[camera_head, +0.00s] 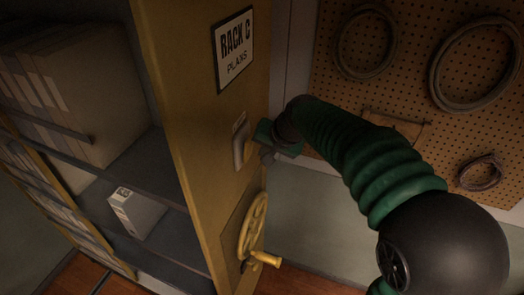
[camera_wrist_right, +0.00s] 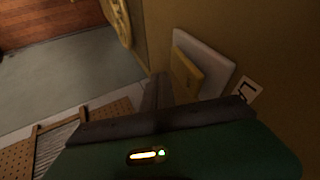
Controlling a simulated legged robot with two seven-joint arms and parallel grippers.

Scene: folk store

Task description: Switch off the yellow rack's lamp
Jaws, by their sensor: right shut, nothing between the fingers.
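The yellow rack (camera_head: 185,75) stands in the middle of the head view, with a "RACK C" sign (camera_head: 233,52) on its end panel. A small light switch plate (camera_head: 239,146) is on that panel below the sign. In the right wrist view the pale plate (camera_wrist_right: 218,56) with a yellow rocker (camera_wrist_right: 187,71) is close to my fingers. My right gripper (camera_head: 262,134) is shut and empty, just right of the switch. In the right wrist view its fingers (camera_wrist_right: 158,88) point toward the panel beside the rocker; contact cannot be told. My left gripper is not in view.
A yellow handwheel (camera_head: 252,228) with a crank knob (camera_head: 265,259) sticks out of the panel below the switch. Shelves with boxes (camera_head: 138,211) are on the left. A pegboard (camera_head: 420,100) with coiled cables is behind my right arm.

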